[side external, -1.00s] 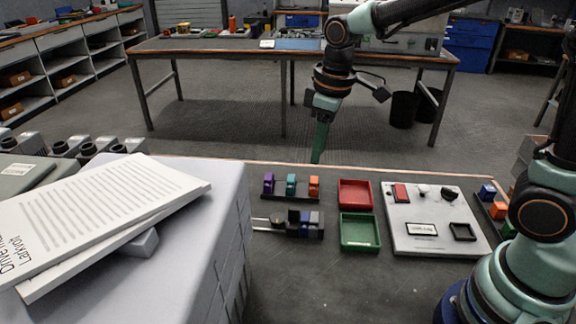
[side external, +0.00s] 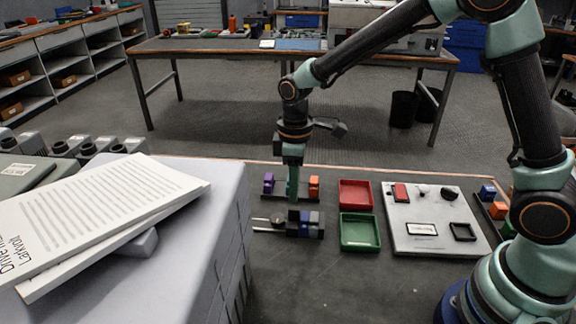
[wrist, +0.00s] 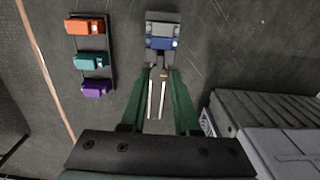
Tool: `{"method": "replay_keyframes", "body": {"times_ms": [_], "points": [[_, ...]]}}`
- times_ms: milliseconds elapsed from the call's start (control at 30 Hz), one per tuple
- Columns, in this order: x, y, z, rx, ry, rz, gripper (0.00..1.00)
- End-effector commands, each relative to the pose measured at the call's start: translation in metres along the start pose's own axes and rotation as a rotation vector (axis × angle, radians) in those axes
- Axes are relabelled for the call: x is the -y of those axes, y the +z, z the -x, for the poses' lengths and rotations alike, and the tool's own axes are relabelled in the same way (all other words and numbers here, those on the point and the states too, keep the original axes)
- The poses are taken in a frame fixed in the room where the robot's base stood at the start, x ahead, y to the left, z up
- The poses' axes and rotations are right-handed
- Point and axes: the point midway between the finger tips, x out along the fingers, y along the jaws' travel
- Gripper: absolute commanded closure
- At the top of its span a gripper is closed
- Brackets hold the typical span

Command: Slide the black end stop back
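The black end stop (side external: 293,215) sits on the rail fixture (side external: 268,229), just left of a blue block (side external: 304,217) and a grey block (side external: 314,217). My gripper (side external: 292,199) points down right over the end stop in the side view. In the wrist view my gripper (wrist: 159,72) is open, its green fingers on either side of the two pale rods (wrist: 156,100). The blue block (wrist: 159,43) and the grey block (wrist: 162,29) lie just beyond the fingertips. The end stop is hard to make out between the tips; I cannot tell whether they touch it.
A rack with purple, teal and orange blocks (wrist: 90,55) stands beside the rail. A red tray (side external: 355,194), a green tray (side external: 360,231) and a white panel (side external: 430,220) are to the right. A large grey cabinet (side external: 190,220) stands at the left.

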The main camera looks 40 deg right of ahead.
Motion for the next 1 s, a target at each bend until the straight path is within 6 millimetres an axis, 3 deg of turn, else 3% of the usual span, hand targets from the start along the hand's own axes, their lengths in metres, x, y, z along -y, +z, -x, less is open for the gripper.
{"method": "replay_keyframes", "body": {"times_ms": [500,1000], "points": [[0.0,0.001,-0.044,0.001,-0.001,-0.001,0.7],[0.0,0.0,-0.051,0.0,0.0,-0.001,0.7]]}}
